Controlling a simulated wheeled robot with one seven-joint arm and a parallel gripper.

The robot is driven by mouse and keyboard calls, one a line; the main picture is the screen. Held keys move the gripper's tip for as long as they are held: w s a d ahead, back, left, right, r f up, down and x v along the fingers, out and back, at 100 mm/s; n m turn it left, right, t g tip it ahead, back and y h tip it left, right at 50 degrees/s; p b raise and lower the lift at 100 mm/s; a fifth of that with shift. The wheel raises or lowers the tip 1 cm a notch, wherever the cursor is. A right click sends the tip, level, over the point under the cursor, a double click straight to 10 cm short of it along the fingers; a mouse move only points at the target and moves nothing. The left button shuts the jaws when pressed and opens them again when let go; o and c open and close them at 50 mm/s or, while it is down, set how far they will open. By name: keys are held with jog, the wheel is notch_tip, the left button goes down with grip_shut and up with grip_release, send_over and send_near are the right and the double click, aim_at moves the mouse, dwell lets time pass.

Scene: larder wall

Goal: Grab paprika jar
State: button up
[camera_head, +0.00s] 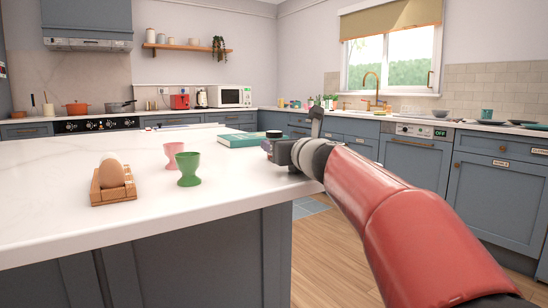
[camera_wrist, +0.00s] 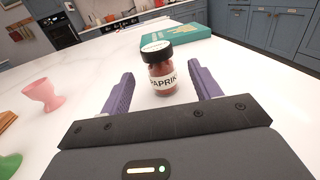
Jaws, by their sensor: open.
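The paprika jar (camera_wrist: 160,75) stands upright on the white counter in the wrist view. It has a black lid, reddish-brown contents and a white label with dark lettering. My gripper (camera_wrist: 158,88) is open, with a purple finger on each side of the jar's lower part and a gap of counter showing on both sides. The jar does not look lifted. In the head view, my gripper (camera_head: 290,150) is at the island's right edge, and the jar's dark lid (camera_head: 274,134) shows just behind it. Most of the jar is hidden there.
A teal book (camera_head: 243,140) lies flat behind the jar. A pink egg cup (camera_head: 173,155), a green egg cup (camera_head: 188,169) and a wooden holder with an egg (camera_head: 113,184) stand to the left. The island's marble top (camera_head: 70,170) is clear around them.

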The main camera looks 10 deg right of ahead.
jog(key=p+x, duration=0.1)
jog(key=x, duration=0.6)
jog(key=shift+c, duration=0.2)
jog(key=c, duration=0.9)
jog(key=shift+c, duration=0.8)
jog(key=shift+r, duration=0.15)
